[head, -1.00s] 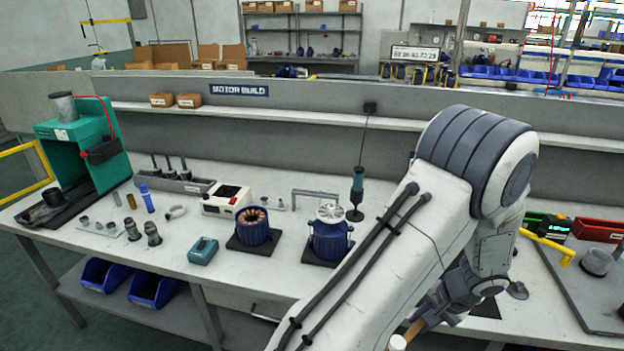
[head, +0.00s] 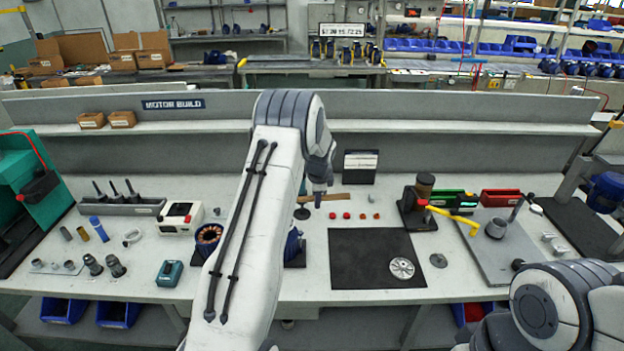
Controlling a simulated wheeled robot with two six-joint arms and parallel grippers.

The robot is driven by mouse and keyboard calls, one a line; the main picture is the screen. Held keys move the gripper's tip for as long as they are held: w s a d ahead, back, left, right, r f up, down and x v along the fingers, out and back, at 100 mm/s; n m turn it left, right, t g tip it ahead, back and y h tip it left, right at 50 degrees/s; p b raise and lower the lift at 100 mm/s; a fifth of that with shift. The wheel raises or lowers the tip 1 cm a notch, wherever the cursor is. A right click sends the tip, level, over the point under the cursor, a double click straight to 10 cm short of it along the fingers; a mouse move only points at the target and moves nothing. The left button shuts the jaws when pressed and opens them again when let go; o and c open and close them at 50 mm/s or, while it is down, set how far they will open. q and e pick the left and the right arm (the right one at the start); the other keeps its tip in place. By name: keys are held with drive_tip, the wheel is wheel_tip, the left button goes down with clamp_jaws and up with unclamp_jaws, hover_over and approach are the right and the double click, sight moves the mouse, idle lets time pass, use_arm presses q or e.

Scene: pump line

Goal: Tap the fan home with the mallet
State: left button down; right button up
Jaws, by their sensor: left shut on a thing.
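My left gripper (head: 320,198) is shut on the brown wooden handle of the mallet (head: 340,197), above the back of the bench. The handle lies roughly level; I cannot make out the mallet's head. A silver finned disc, like a fan (head: 401,268), lies on the black mat (head: 350,277), to the right of and nearer than the gripper. A blue motor housing (head: 293,247) is mostly hidden behind my left arm, and whether a fan sits on it is hidden. My right arm enters at the bottom right; its gripper is out of view.
An open-topped motor (head: 207,236) with copper windings stands left of my arm. Several small red parts (head: 346,216) lie behind the mat. A dark press-like stand (head: 408,215), yellow handle (head: 452,216) and red bin (head: 500,197) are at right. The mat's middle is clear.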

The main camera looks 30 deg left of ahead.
use_arm(q)
drive_tip(key=shift+w+a+f+m+b, duration=0.2)
drive_tip(key=shift+a+f+b, duration=0.35)
drive_tip(key=shift+f, duration=0.2)
drive_tip(key=shift+w+a+f+m+b, duration=0.2)
drive_tip(key=shift+a+f+b, duration=0.25)
drive_tip(key=shift+f+b, duration=0.25)
use_arm(e)
drive_tip(key=shift+f, duration=0.85)
use_arm(q)
drive_tip(key=shift+a, duration=0.1)
wheel_tip(320, 180, up, 3)
drive_tip(key=shift+r+p, duration=0.1)
drive_tip(key=shift+p, duration=1.05)
use_arm(e)
wheel_tip(320, 180, up, 2)
drive_tip(key=shift+r, duration=0.1)
